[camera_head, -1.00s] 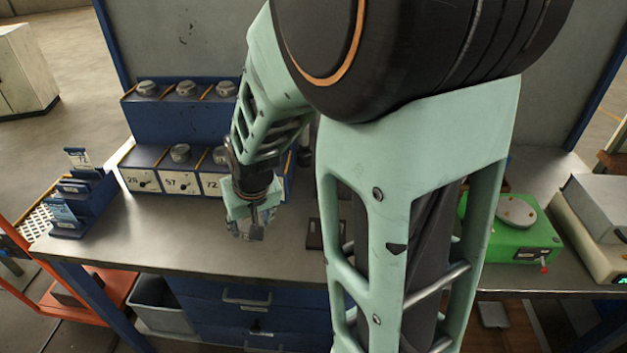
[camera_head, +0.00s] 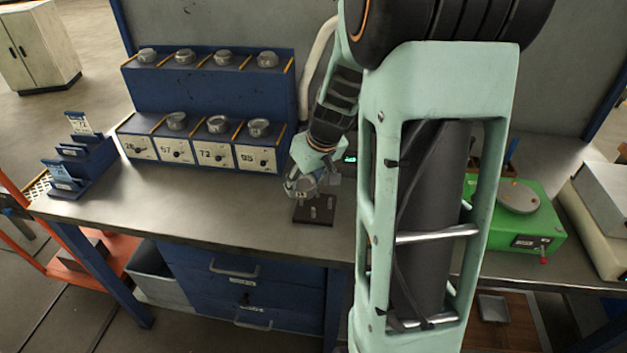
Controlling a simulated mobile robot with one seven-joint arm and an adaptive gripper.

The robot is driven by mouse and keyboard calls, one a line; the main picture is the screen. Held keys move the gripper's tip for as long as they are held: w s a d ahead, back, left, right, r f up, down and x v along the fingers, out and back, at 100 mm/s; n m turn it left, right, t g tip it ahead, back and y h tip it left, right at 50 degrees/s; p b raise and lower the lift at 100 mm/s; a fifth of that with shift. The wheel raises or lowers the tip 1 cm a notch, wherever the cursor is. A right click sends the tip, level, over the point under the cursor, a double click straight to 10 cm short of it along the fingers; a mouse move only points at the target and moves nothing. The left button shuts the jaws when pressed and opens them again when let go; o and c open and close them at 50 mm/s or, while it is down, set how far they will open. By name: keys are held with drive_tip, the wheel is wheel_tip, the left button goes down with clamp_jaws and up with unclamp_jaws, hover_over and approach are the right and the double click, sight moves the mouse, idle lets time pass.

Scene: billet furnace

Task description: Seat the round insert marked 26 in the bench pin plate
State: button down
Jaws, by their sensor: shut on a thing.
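My gripper (camera_head: 312,192) is shut on a grey round insert (camera_head: 302,186), which is partly covered by the fingers; no number can be read on it. The dark bench pin plate (camera_head: 314,214) lies flat on the bench, with small bright pins showing on top. My gripper and the insert are over the plate's back-left part. I cannot tell whether the insert touches the pins. In the blue rack (camera_head: 205,105), the lower bay labelled 26 (camera_head: 138,147) has no insert on top.
Inserts sit above bays 57, 72 and 95 (camera_head: 258,128), and several more are on the upper shelf. A blue card holder (camera_head: 80,165) stands at the left. A green device (camera_head: 520,215) with a round plate is at the right. The bench between holder and pin plate is clear.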

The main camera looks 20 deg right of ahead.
drive_tip(key=shift+n, duration=0.5)
drive_tip(key=shift+w+d+f+b, duration=0.2)
drive_tip(key=shift+d+f+b, duration=0.5)
drive_tip(key=shift+f, duration=0.45)
drive_tip(key=shift+w+d+f+b, duration=0.25)
drive_tip(key=shift+d+f+b, duration=0.45)
drive_tip(key=shift+f, duration=0.4)
drive_tip(key=shift+w+d+f+b, duration=0.2)
drive_tip(key=shift+d+f+b, duration=0.35)
drive_tip(key=shift+f+b, duration=0.45)
drive_tip(key=shift+f, duration=0.15)
drive_tip(key=shift+b, duration=0.5)
drive_tip(key=shift+f+b, duration=0.6)
drive_tip(key=c, duration=1.5)
unclamp_jaws()
drive_tip(key=shift+o, duration=0.7)
drive_tip(key=shift+s, duration=0.1)
